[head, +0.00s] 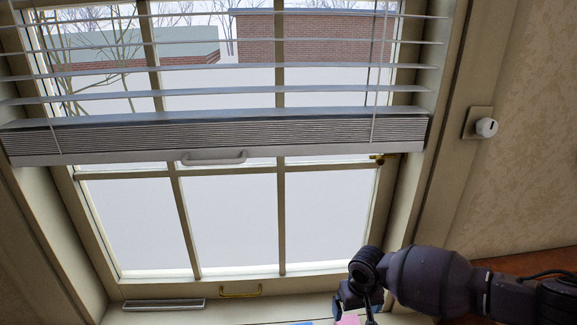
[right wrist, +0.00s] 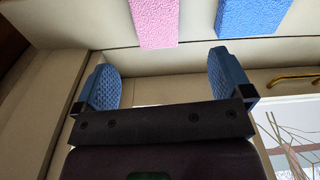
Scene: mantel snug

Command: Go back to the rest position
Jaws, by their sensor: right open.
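My right gripper (right wrist: 163,76) is open in the right wrist view, with two blue textured fingers set wide apart and nothing between them. In the head view my right arm comes in from the lower right, and the right gripper (head: 360,298) hangs near the bottom edge in front of the window sill. A pink block (right wrist: 155,20) and a blue block (right wrist: 248,15) lie beyond the fingers, apart from them. My left gripper is not in view.
A window with a partly raised blind (head: 220,135) and its grey handle (head: 214,157) fills the head view. A brass handle (head: 240,291) is on the lower window frame. A white knob (head: 486,127) sits on the right wall. The space left of my right arm looks clear.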

